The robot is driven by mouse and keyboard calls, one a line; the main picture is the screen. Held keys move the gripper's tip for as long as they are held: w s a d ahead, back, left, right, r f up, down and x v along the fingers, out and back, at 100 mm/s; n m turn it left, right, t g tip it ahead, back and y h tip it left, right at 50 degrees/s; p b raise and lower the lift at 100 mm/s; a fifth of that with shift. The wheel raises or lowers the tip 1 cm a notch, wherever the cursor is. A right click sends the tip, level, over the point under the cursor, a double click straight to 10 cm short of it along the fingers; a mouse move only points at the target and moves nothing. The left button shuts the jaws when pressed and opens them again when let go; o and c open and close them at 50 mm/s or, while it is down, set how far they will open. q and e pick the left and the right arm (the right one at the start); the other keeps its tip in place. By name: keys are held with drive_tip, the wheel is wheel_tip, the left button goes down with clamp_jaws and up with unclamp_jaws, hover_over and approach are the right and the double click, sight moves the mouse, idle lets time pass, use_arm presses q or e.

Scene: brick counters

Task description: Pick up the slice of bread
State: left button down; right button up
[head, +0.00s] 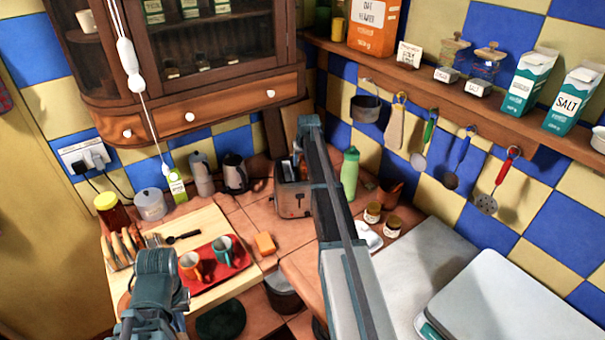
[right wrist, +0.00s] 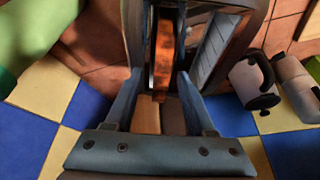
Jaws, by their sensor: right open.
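The toaster (head: 293,203) stands on the tiled counter in the head view, partly behind my right arm. In the right wrist view, the slice of bread (right wrist: 163,55) is an orange-brown strip seen edge-on in a slot of the toaster (right wrist: 224,22). My right gripper (right wrist: 159,76) is open, with one finger on each side of the slice's near end; I see gaps and no clear contact. My right fingers are not distinguishable in the head view. My left gripper (head: 155,268) is at the lower left near the red tray, its jaw opening unclear.
A toast rack (head: 124,245) and a red tray (head: 234,268) with two mugs are on a wooden board. A green bottle (head: 350,172) stands right of the toaster, a kettle (head: 235,174) to its left. Utensils hang below the shelf (head: 430,88). An orange sponge (head: 265,244) lies in front.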

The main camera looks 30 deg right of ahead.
clamp_jaws()
drive_tip(key=shift+r, duration=0.15)
wheel_tip(320, 180, up, 10)
drive_tip(key=p, duration=1)
drive_tip(key=shift+f, duration=0.2)
